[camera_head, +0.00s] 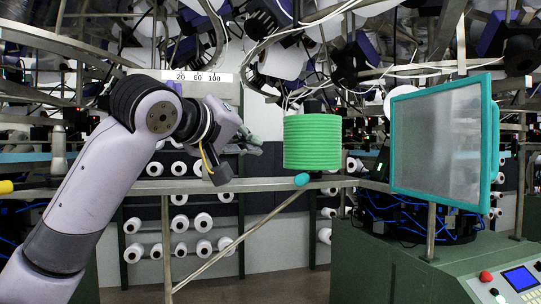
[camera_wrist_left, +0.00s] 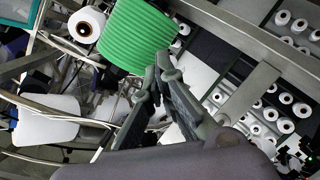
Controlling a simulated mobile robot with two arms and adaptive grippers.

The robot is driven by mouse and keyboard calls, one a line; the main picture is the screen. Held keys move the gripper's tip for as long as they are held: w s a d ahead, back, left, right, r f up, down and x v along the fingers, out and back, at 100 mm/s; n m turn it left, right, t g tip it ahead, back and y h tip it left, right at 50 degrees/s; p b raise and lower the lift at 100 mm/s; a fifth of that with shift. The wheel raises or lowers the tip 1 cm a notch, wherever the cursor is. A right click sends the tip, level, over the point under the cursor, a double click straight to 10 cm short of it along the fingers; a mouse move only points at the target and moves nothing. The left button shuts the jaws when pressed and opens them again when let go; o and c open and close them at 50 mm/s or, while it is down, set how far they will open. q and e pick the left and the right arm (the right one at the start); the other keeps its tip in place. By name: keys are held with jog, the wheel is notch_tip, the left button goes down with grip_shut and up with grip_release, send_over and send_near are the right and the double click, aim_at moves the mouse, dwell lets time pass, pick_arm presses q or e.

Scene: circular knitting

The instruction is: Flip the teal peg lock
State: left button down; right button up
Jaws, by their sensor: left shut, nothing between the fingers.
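The teal peg lock (camera_head: 301,180) is a small rounded teal piece at the top end of a slanted metal rod, by the horizontal metal rail. I cannot make it out in the left wrist view. My left gripper (camera_head: 222,176) is left of the peg lock at about the same height in the picture, apart from it. In the left wrist view the fingers (camera_wrist_left: 160,68) are shut and hold nothing. My right gripper is in neither view.
A green ribbed cylinder (camera_head: 312,142) hangs above the peg lock. A teal-framed panel (camera_head: 440,140) stands at the right above a green machine (camera_head: 400,262) with controls. The metal rail (camera_head: 255,185) crosses the middle. White yarn cones (camera_head: 204,248) fill racks behind. Cables hang overhead.

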pick_arm(q)
jog(key=w+d+f+p, duration=0.4)
jog(key=w+d+p, duration=0.1)
jog(key=w+d, duration=0.2)
jog(key=shift+w+f, duration=0.25)
jog(key=shift+f, duration=0.1)
